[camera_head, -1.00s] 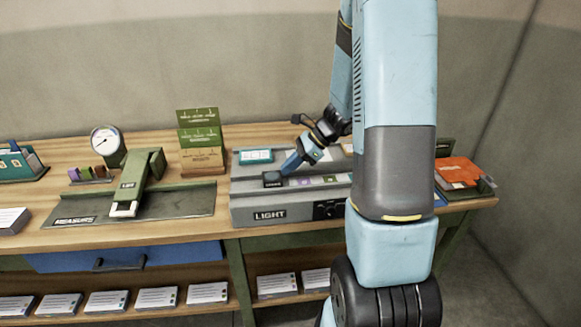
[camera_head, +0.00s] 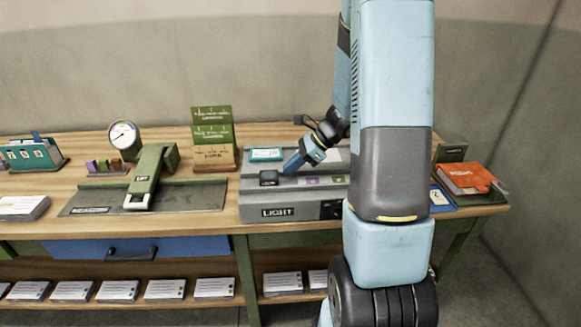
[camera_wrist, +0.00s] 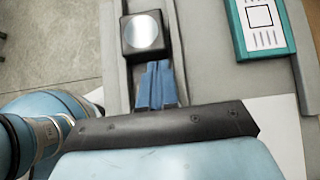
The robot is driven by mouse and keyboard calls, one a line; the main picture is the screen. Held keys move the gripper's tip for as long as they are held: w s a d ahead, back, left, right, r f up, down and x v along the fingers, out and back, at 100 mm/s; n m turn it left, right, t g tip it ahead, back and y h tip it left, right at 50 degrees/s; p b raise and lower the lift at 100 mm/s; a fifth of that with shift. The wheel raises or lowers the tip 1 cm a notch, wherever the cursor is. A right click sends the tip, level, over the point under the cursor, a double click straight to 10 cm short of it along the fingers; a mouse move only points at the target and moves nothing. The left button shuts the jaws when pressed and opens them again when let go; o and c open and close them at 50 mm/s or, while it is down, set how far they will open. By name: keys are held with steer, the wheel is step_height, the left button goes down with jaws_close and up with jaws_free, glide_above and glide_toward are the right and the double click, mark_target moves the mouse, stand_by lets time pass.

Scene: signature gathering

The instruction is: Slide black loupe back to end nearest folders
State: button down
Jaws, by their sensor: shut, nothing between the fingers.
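In the wrist view the loupe (camera_wrist: 145,35) is just ahead of my blue fingertips. My gripper (camera_head: 291,167) is shut and empty, to the right of the loupe and low over the box. In the wrist view the fingers (camera_wrist: 157,84) point at the loupe's near side; I cannot tell whether they touch it. My arm hides the box's right part.
A teal-framed card (camera_head: 265,154) lies behind the loupe. A green press (camera_head: 150,175), a dial gauge (camera_head: 123,134) and a teal folder holder (camera_head: 35,155) stand to the left. An orange book (camera_head: 464,178) lies at the right.

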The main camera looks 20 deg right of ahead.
steer(key=d, duration=0.1)
steer(key=s+d, duration=0.1)
steer(key=d, duration=0.1)
steer(key=shift+d+r, duration=0.1)
steer(key=shift+r, duration=0.05)
steer(key=v, duration=0.9)
steer(key=s+a+r+n+t+h, duration=0.1)
steer(key=s+a+r+n+h, duration=0.3)
steer(key=s+a+r+n, duration=0.3)
steer(key=s+a+r+n+t+h, duration=0.2)
steer(key=s+a+r+n+h, duration=0.2)
steer(key=s+a+r+n, duration=0.3)
steer(key=shift+s+r+n+h, duration=0.3)
steer(key=shift+s+r+n, duration=1.3)
steer(key=shift+s+n, duration=1.55)
steer(key=shift+w+n, duration=0.45)
steer(key=shift+w, duration=0.05)
